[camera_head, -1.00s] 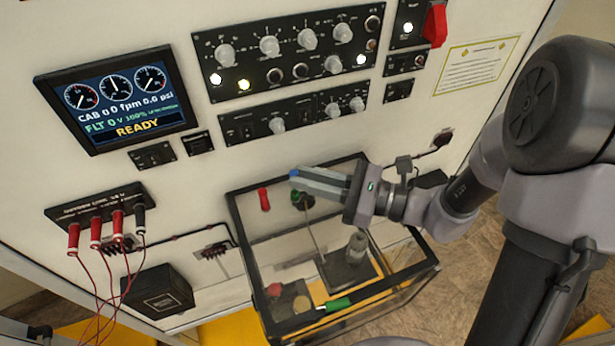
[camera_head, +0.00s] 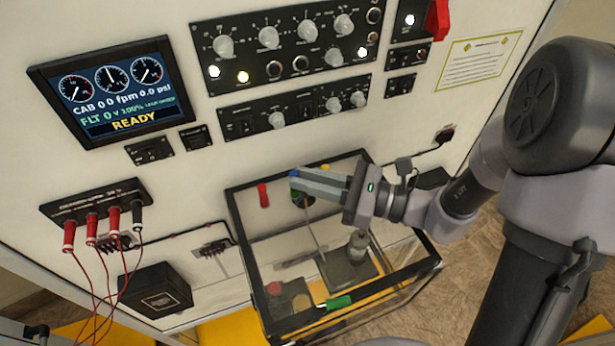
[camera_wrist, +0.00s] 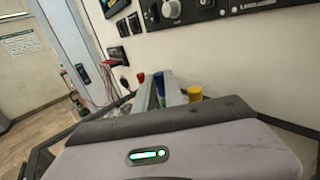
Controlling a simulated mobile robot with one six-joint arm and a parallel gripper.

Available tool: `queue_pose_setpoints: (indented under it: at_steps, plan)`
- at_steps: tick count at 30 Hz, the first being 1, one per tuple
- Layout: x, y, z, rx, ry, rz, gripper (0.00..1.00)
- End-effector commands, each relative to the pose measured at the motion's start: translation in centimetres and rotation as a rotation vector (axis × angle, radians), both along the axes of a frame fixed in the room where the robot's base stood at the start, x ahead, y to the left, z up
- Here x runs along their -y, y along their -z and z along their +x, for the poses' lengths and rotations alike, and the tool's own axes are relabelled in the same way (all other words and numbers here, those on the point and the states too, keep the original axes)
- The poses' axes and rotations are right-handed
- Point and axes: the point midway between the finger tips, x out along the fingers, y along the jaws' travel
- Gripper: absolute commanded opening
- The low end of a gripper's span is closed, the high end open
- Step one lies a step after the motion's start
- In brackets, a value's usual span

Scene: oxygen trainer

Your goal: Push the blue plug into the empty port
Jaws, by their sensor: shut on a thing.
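The blue plug (camera_head: 294,174) is at the tips of my gripper (camera_head: 300,182), above the far left part of an open-topped glass case. In the wrist view the blue plug (camera_wrist: 159,84) shows between the two grey fingers (camera_wrist: 160,97). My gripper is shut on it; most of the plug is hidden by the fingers. The fingers point left in the head view, toward a red plug (camera_head: 263,195) at the case's back rim. A yellow plug (camera_wrist: 195,93) stands to the right in the wrist view. I cannot make out which opening is the empty port.
The glass case (camera_head: 258,290) has dark edges and holds a metal post (camera_head: 357,244) and a red knob (camera_head: 274,288). A green handle (camera_head: 339,302) is at its front rim. A panel strip (camera_head: 92,203) with red and black leads and a black box (camera_head: 155,288) are left.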

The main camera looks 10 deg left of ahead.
Motion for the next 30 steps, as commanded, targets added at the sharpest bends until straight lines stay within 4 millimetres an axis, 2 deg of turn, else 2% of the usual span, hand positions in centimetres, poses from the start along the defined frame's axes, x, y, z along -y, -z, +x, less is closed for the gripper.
queue_pose_setpoints:
  at_steps: [16,17,20,30]
  plan:
    - [0.0,1.2,0.0,0.0,-0.001,-0.001,0.0]
    - [0.0,1.2,0.0,0.0,-0.001,-0.001,0.18]
    - [0.0,1.1,0.0,0.0,-0.001,-0.001,0.37]
    - [0.0,1.1,0.0,0.001,0.001,0.0,0.39]
